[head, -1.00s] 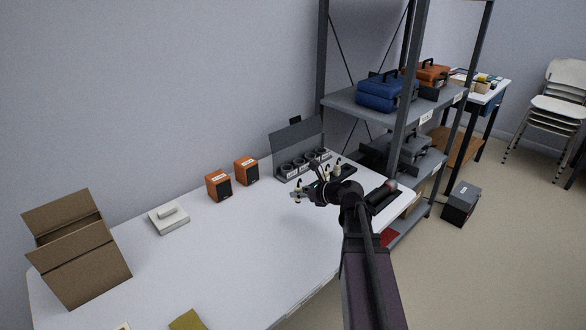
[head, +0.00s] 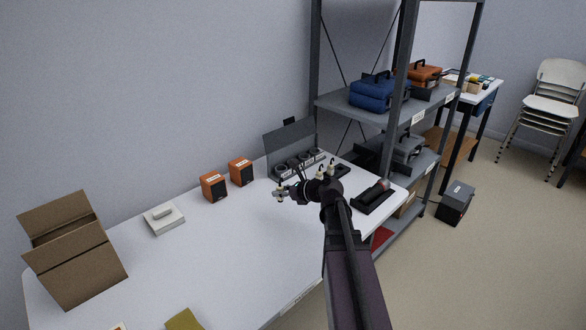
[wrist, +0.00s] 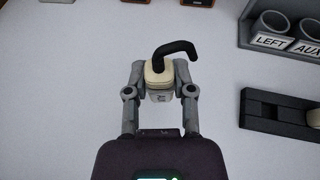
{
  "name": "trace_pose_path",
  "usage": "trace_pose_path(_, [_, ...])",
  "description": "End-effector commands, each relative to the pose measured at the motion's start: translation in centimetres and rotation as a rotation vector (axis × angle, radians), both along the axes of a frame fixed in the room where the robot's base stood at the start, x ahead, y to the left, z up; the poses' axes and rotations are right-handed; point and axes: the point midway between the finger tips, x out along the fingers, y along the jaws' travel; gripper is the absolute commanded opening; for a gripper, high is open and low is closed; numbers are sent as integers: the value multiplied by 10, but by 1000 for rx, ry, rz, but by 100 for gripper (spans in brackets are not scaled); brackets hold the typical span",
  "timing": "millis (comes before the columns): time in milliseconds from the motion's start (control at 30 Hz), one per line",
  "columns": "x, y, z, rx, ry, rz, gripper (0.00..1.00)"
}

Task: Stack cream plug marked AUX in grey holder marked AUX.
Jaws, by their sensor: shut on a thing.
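My gripper (wrist: 159,76) is shut on a cream plug (wrist: 159,68) with a black curved cable on top. The mark on the plug is too small to read. In the head view the gripper (head: 281,191) holds the plug (head: 280,197) over the white table, left of and in front of the holder row. The grey holder marked AUX (wrist: 307,29) is at the upper right of the wrist view, cut by the edge, beside a holder marked LEFT (wrist: 271,24). The plug is apart from both.
A black rack (wrist: 262,118) with another cream plug (wrist: 314,117) lies right of my gripper. Two orange speakers (head: 213,186) and a light grey device (head: 164,218) stand to the left. A cardboard box (head: 75,262) is at far left. The table between is clear.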

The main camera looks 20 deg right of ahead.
Motion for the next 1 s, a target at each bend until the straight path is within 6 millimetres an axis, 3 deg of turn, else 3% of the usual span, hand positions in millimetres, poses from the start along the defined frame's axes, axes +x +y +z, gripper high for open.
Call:
trace_pose_path(300, [54,-73,13,0,2,-174,0])
trace_pose_path(433, [68,-96,17,1,-1,-234,0])
trace_pose_path(600, [73,-108,18,3,-2,-264,0])
trace_pose_path(1000, [77,-109,17,2,-1,-264,0])
